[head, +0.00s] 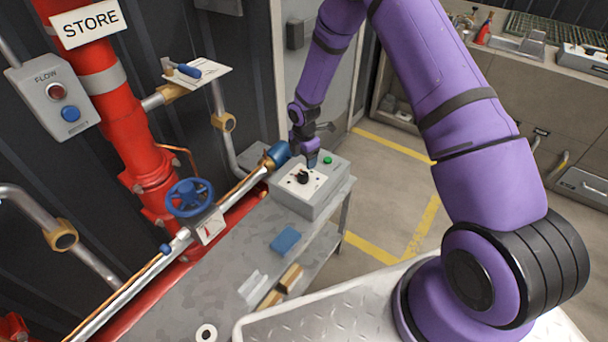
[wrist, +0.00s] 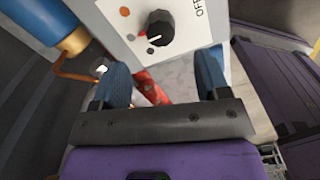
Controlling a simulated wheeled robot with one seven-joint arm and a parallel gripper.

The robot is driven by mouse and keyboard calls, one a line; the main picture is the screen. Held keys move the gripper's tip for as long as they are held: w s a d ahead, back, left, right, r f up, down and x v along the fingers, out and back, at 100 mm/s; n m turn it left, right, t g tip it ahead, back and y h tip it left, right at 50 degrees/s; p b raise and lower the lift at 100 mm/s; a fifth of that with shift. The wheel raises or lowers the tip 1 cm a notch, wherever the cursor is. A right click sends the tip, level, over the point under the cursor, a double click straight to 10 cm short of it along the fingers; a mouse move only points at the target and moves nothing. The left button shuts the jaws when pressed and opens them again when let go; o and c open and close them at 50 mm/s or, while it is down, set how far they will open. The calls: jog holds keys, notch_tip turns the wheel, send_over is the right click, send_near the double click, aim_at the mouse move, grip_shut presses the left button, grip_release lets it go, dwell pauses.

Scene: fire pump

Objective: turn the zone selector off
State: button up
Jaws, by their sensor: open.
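The zone selector (head: 303,177) is a black knob on a white plate on top of a grey box (head: 310,208). In the wrist view the knob (wrist: 160,28) sits at top centre, with its white mark toward the lower left. The word OFF (wrist: 198,8) is to its right, and an orange dot is to its left. My gripper (wrist: 163,85) is open, with its two blue fingers apart and nothing between them. The knob appears beyond the fingertips, and I see no contact. In the head view my gripper (head: 311,160) is just above the box, close to the knob.
A green button (head: 327,160) is on the same box. A blue-ended pipe (head: 277,155) runs close to the box's left.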

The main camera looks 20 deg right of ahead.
aim_at(304, 174)
notch_tip(304, 174, down, 8)
jog(key=shift+f, duration=0.1)
jog(key=shift+c, duration=0.5)
jog(key=c, duration=0.8)
jog(key=shift+c, duration=0.2)
